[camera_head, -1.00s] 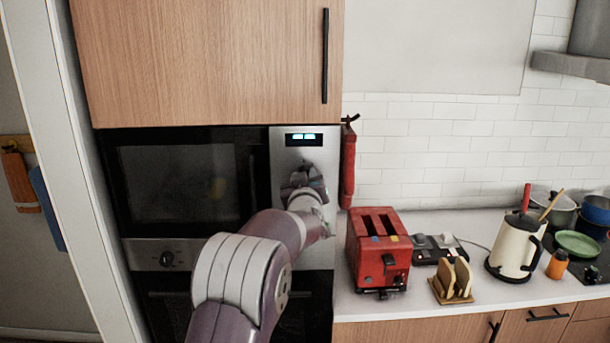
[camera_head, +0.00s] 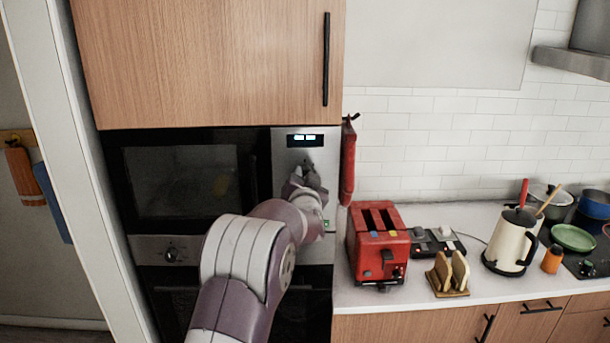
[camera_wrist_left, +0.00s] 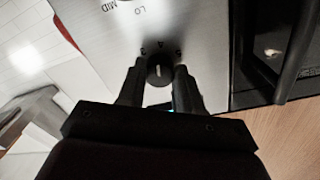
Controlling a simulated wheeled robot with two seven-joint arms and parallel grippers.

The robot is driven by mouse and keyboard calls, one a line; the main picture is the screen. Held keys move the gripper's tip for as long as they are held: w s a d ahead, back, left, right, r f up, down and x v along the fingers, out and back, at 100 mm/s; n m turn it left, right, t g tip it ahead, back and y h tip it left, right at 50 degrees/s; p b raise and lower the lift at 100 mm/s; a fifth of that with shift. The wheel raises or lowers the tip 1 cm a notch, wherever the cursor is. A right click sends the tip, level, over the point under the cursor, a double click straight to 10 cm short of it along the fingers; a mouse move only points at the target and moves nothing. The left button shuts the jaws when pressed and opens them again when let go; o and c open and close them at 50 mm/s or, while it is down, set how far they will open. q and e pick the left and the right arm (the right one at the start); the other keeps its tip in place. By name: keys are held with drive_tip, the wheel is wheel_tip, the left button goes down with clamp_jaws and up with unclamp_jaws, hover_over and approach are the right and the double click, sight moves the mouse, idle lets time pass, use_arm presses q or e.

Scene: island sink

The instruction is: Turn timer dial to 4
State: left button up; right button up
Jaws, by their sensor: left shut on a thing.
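The timer dial (camera_wrist_left: 160,72) is a small dark round knob with a pale pointer line, on the silver control panel (camera_head: 291,160) of the built-in microwave. My left gripper (camera_wrist_left: 160,78) is shut on the dial, one finger on each side. In the head view, the left gripper (camera_head: 309,178) is at the panel below the lit display (camera_head: 304,139), and it hides the dial there. The words LO and MID show on the panel in the wrist view. My right gripper is out of view.
A red object (camera_head: 348,165) hangs just right of the panel. A red toaster (camera_head: 376,245), a toast rack (camera_head: 449,274) and a cream kettle (camera_head: 510,245) stand on the counter to the right. A wooden cabinet (camera_head: 210,60) with a black handle is above.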

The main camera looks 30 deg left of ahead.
use_arm(q)
drive_tip(key=shift+m, duration=0.5)
drive_tip(key=o, duration=1)
drive_tip(key=shift+o, duration=0.2)
drive_tip(key=b+v, duration=0.4)
drive_tip(key=v, duration=0.8)
drive_tip(key=shift+s+d+b, duration=0.2)
drive_tip(key=shift+s+b, duration=0.05)
drive_tip(key=shift+b, duration=0.15)
